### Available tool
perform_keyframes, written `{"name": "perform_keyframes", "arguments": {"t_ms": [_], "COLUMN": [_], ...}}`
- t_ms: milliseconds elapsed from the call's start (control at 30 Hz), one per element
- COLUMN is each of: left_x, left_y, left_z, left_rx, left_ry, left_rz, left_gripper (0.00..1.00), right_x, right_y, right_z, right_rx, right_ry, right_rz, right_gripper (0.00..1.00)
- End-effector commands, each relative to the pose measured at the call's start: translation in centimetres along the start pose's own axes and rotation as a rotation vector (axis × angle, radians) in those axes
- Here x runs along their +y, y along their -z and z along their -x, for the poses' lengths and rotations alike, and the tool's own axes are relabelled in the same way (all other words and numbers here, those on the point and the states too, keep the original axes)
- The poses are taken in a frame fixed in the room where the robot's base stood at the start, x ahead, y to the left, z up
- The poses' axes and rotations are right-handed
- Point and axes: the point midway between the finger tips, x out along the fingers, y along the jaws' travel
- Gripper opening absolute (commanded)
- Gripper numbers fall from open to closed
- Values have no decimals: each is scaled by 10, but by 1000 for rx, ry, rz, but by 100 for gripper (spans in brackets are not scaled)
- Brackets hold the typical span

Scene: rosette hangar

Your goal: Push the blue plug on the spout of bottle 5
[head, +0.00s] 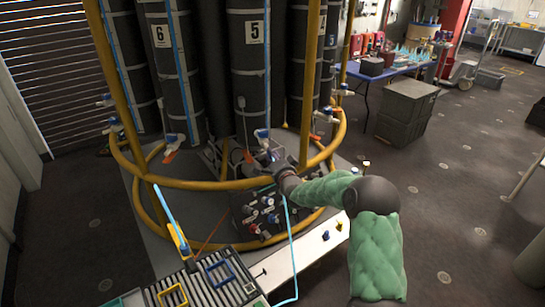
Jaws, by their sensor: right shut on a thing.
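Bottle 5 (249,75) is a tall black cylinder with a white "5" label, standing upright in the yellow-railed rack. Its spout (262,135), white and blue with an orange lever near it, is low on its front. My right gripper (272,163) reaches in from the right over the yellow rail, just below and beside this spout. It is shut on the blue plug, which is small and mostly hidden by the fingers. I cannot tell whether the plug touches the spout. My left gripper is out of view.
The yellow ring rail (190,184) curves around the bottles. Bottle 6 (168,70) stands left of bottle 5. A panel of knobs (262,214) lies below the gripper. A white ledge (300,258) bears small blue and yellow pieces. Dark crates (404,105) stand behind on open floor.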

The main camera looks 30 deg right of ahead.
Motion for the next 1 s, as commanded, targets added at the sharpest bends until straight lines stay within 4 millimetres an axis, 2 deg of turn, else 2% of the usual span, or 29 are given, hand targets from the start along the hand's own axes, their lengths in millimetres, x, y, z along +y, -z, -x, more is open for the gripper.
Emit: {"name": "perform_keyframes", "arguments": {"t_ms": [400, 1000], "left_x": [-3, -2], "left_y": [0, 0], "left_z": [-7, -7], "left_rx": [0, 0], "left_ry": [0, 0], "left_rz": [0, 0], "left_gripper": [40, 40], "right_x": [0, -1], "right_y": [0, 0], "right_z": [0, 0], "right_rx": [3, 4], "right_ry": [1, 1], "right_rz": [0, 0], "right_gripper": [0, 0]}}
